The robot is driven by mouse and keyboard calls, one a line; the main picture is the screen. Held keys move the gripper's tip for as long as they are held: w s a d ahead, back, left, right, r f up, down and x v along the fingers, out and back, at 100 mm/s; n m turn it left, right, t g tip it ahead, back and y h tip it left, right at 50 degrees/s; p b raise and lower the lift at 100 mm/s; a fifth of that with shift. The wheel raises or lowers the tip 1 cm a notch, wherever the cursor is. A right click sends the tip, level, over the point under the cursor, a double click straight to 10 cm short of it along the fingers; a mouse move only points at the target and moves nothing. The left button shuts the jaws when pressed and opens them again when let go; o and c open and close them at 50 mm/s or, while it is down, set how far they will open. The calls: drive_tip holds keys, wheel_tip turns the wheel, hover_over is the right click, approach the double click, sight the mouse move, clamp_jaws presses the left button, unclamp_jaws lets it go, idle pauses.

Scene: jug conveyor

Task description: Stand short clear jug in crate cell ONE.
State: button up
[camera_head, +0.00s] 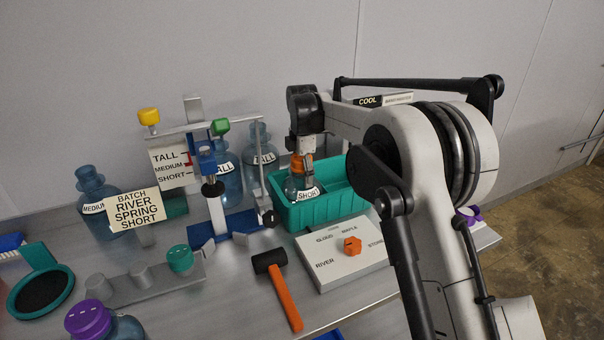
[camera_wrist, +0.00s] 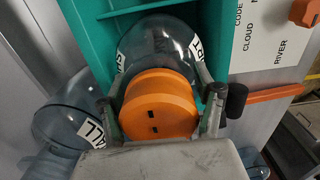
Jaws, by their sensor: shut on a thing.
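The short clear jug (camera_head: 296,190) has an orange cap and a white label that reads "SHOR". My gripper (camera_head: 301,160) is shut on it from above, at the cap and neck. In the wrist view the fingers of my gripper (camera_wrist: 161,98) stand on both sides of the orange cap, with the clear jug body (camera_wrist: 160,42) beyond. The teal crate (camera_head: 328,209) surrounds the lower part of the jug, which looks upright in its left part. Whether the jug's base touches the crate floor is hidden. No cell number is readable.
A white panel with an orange knob (camera_head: 352,246) lies in front. A black-headed mallet (camera_head: 283,285) lies to the left of the panel. The crate's right part looks empty.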

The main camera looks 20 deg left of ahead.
drive_tip(key=o, duration=1.9)
wheel_tip(320, 180, up, 12)
drive_tip(key=shift+r+b, duration=0.1)
drive_tip(key=shift+b, duration=0.2)
drive_tip(key=shift+d, duration=0.1)
